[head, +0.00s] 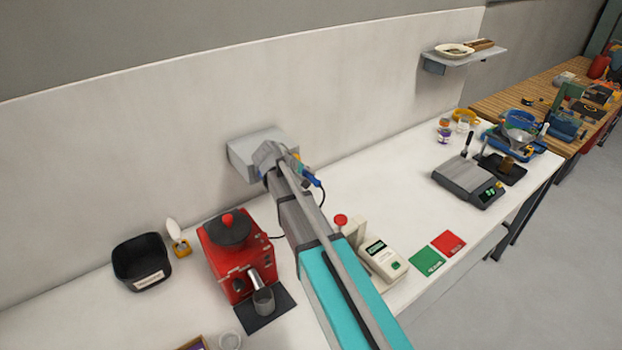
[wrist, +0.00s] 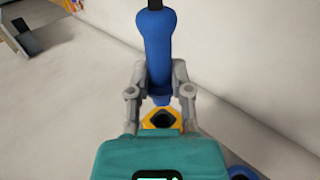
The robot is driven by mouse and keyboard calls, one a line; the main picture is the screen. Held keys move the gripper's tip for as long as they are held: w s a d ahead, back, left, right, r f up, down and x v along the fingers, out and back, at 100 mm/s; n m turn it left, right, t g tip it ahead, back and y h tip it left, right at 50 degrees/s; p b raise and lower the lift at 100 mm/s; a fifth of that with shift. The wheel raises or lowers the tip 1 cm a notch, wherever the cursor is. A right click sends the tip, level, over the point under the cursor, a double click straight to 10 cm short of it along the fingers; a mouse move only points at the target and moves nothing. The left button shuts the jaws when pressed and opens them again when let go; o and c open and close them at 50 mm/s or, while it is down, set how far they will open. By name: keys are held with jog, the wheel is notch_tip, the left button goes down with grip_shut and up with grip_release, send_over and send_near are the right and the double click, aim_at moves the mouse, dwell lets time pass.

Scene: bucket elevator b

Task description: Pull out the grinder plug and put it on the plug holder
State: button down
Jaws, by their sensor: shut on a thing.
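The blue plug (wrist: 158,45) is between the fingers of my gripper (wrist: 160,92), which is shut on it. Its black cable leaves at the top of the wrist view. A yellow piece with a dark opening (wrist: 149,123) shows just beyond the plug's narrow end; I cannot tell whether they touch. In the head view my gripper (head: 298,174) is by the grey wall box (head: 243,152), with the blue plug (head: 312,180) at its right side. The red grinder (head: 222,262) stands on the worktop left of my arm. I cannot surely pick out the plug holder.
A black bin (head: 142,262) stands left of the grinder. A white device with a display (head: 384,262) and green and red cards (head: 428,261) lie right of my arm. A scale (head: 468,183) is farther right. The worktop between the wall box and scale is mostly clear.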

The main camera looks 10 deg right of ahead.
aim_at(313, 181)
jog(key=shift+w+a, duration=0.3)
jog(key=shift+w, duration=0.35)
jog(key=shift+w+a, duration=0.25)
jog(key=shift+w, duration=0.4)
jog(key=shift+w+a, duration=0.35)
jog(key=shift+w, duration=0.5)
jog(key=shift+w+a, duration=0.35)
jog(key=shift+w, duration=0.5)
dwell(1.7)
jog(key=shift+c, duration=2.3)
grip_release()
jog(key=shift+s, duration=0.2)
jog(key=shift+s+d, duration=0.6)
jog(key=shift+s, duration=0.8)
jog(key=shift+s+d, duration=0.6)
jog(key=shift+s, duration=0.8)
jog(key=shift+s+d, duration=0.6)
jog(key=shift+s, duration=0.8)
